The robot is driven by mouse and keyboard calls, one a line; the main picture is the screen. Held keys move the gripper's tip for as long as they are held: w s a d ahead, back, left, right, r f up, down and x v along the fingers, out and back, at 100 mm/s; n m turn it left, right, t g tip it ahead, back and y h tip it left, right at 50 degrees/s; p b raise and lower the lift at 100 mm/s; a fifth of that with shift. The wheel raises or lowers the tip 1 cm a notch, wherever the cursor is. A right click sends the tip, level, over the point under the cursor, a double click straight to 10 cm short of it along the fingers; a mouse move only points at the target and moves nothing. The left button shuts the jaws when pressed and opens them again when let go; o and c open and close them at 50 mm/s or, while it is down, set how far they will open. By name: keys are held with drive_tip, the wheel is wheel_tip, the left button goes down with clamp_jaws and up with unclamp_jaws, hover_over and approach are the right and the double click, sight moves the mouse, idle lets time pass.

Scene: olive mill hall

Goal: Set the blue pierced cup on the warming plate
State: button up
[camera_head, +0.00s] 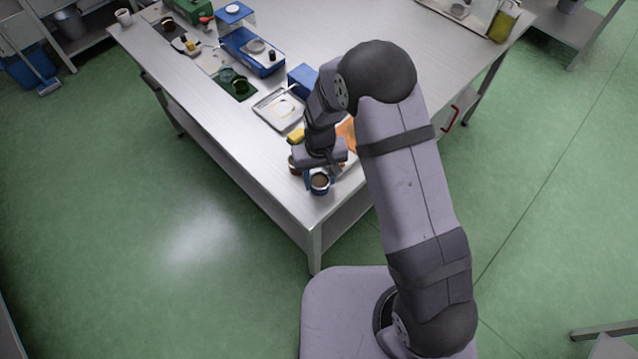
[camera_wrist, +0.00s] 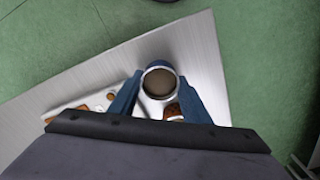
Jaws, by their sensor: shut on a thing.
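A blue cup (camera_head: 320,184) with a pale rim and brown inside is at the table's near corner. In the wrist view the cup (camera_wrist: 158,82) sits between the two blue fingers of my gripper (camera_wrist: 157,92), which is shut on it. In the head view my gripper (camera_head: 321,168) points down over the cup and hides part of it. Piercings in its wall cannot be made out, nor whether its base touches the table. A blue device with a round pale disc and dark knob, apparently the warming plate (camera_head: 254,47), stands farther back, its disc bare.
A brown cup (camera_head: 293,166) stands close beside my gripper. The table's right middle is clear.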

sight(320, 184)
idle(0.3)
wheel_tip(320, 184, up, 7)
drive_tip(key=p, duration=0.5)
drive_tip(key=shift+f, duration=0.2)
drive_tip(key=w+d, duration=0.1)
drive_tip(key=w, duration=0.2)
drive_tip(key=w+d+b, duration=0.1)
drive_tip(key=w, duration=0.2)
drive_tip(key=w+d, duration=0.1)
drive_tip(key=w, duration=0.3)
drive_tip(key=shift+d+r, duration=0.1)
drive_tip(key=shift+d, duration=0.25)
drive_tip(key=w+d+r+b, duration=0.1)
drive_tip(key=w+d+r, duration=0.1)
drive_tip(key=w+d, duration=0.5)
drive_tip(key=shift+w+b, duration=0.3)
drive_tip(key=shift+b, duration=0.1)
drive_tip(key=shift+f, duration=0.15)
drive_tip(key=shift+f+b, duration=1.6)
drive_tip(key=shift+f, duration=0.85)
